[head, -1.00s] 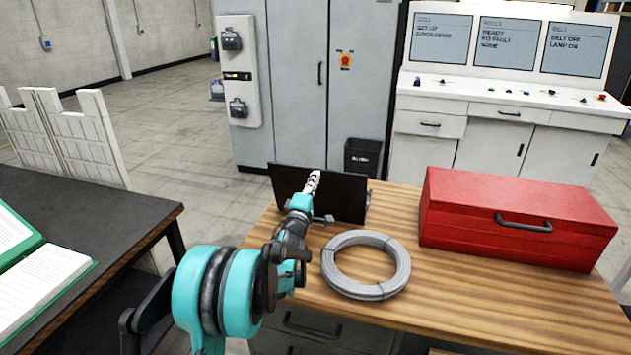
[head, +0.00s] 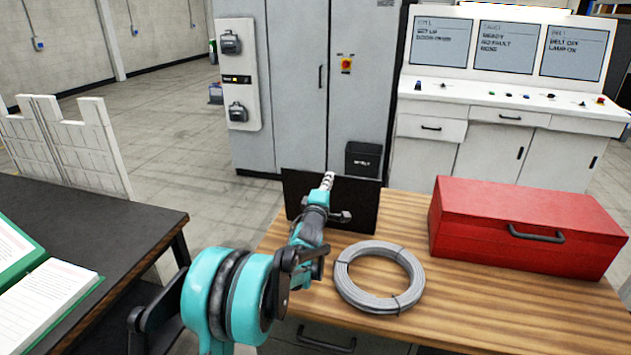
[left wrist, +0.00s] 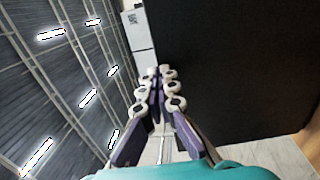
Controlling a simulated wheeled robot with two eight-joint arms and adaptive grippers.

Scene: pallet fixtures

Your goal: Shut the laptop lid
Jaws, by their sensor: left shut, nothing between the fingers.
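The laptop's dark lid (head: 358,205) stands up near the far left edge of the wooden table in the head view. Its base is hidden behind my left arm or out of sight. In the left wrist view the lid (left wrist: 235,70) is a large dark panel filling the right side. My left gripper (head: 328,180) is shut and empty, with its fingertips at the height of the lid's upper edge. In the left wrist view the closed fingers (left wrist: 160,75) point along the panel's left edge. I cannot tell whether they touch it. My right gripper is not in view.
A grey cable coil (head: 408,288) lies on the wooden table (head: 480,315) just right of my left arm. A red toolbox (head: 525,235) stands at the right. A dark table (head: 110,225) with an open green-edged book (head: 50,300) is at the left.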

